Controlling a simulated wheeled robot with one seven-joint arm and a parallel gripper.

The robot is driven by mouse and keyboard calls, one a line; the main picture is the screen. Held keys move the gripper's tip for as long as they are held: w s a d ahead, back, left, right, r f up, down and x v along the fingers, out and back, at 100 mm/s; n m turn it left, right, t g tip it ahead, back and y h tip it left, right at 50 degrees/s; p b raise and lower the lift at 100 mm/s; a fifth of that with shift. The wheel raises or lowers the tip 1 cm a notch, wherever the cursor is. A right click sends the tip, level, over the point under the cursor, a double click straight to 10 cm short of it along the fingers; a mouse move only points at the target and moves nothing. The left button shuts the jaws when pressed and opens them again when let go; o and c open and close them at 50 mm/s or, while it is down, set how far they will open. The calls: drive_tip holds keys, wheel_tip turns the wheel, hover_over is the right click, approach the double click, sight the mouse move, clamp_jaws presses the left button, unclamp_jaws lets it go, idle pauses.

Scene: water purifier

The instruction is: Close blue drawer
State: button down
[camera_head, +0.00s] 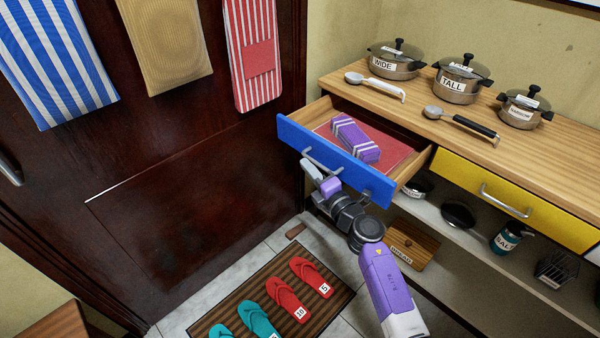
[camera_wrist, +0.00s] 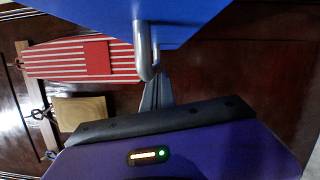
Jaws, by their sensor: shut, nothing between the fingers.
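The blue drawer (camera_head: 334,158) is pulled out of the wooden cabinet, and a folded purple cloth with white stripes (camera_head: 355,138) lies inside it on a red liner. A metal bar handle (camera_head: 321,161) is on its blue front. My gripper (camera_head: 308,165) is shut and empty, at the handle in the head view. In the wrist view the blue front (camera_wrist: 200,14) fills the top, and the handle (camera_wrist: 147,50) hangs just above my shut fingers (camera_wrist: 157,88). I cannot tell whether the fingers touch the handle.
A shut yellow drawer (camera_head: 510,197) is to the right. Pots (camera_head: 457,80) and ladles stand on the countertop above. A dark door (camera_head: 170,160) with hanging towels is on the left. A striped mat (camera_head: 235,313) with slippers lies on the floor below.

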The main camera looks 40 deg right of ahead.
sight(372, 162)
drive_tip(key=d, duration=0.7)
drive_tip(key=d+b, duration=0.1)
drive_tip(key=d, duration=0.6)
drive_tip(key=d+b, duration=0.1)
drive_tip(key=d, duration=0.6)
drive_tip(key=shift+w+d, duration=0.3)
drive_tip(key=shift+d, duration=0.05)
drive_tip(key=shift+d+b, duration=0.4)
drive_tip(key=shift+d, duration=0.15)
drive_tip(key=shift+d+r, duration=0.1)
drive_tip(key=shift+d, duration=0.1)
drive_tip(key=shift+d+r, duration=0.1)
drive_tip(key=shift+d, duration=0.1)
drive_tip(key=shift+a, duration=0.35)
drive_tip(key=a, duration=0.2)
drive_tip(key=s+a+f, duration=0.1)
drive_tip(key=a, duration=0.1)
drive_tip(key=shift+p, duration=0.4)
drive_tip(key=p+v, duration=0.1)
drive_tip(key=v, duration=0.3)
drive_tip(key=p+v, duration=0.1)
drive_tip(key=v, duration=0.4)
drive_tip(key=shift+a+f, duration=0.15)
drive_tip(key=shift+a, duration=0.1)
